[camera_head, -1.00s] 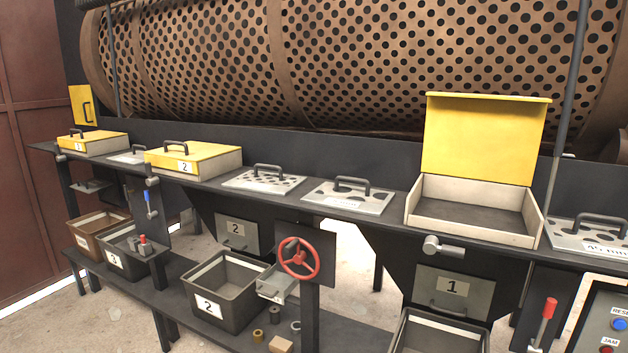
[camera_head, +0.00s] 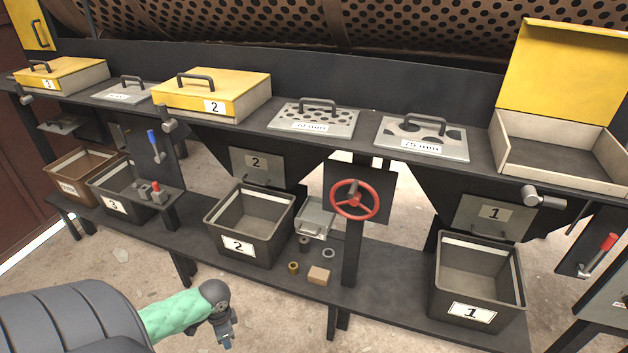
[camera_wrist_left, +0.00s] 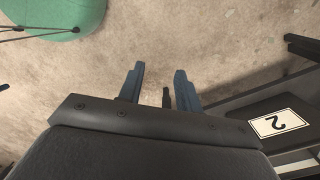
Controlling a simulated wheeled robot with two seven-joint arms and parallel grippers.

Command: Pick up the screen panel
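Several grey screen panels with dark bar handles lie on the long dark shelf. One panel (camera_head: 313,118) has many small holes. Another panel (camera_head: 421,138) to its right has large holes and a label that reads 75 mm. A third panel (camera_head: 124,91) lies between the two closed yellow boxes; its label is unreadable. My left gripper (camera_head: 228,342) is low at the bottom left of the head view, in front of the lower shelf and well apart from the panels. In the left wrist view its blue fingers (camera_wrist_left: 160,86) are spread, with no panel between them. My right gripper is not in view.
Closed yellow boxes (camera_head: 212,94) (camera_head: 60,75) and an open one (camera_head: 560,150) stand on the shelf. Below are bin 2 (camera_head: 250,262), bin 1 (camera_head: 445,300) and a red handwheel (camera_head: 353,200). The floor (camera_head: 270,325) in front shows free room.

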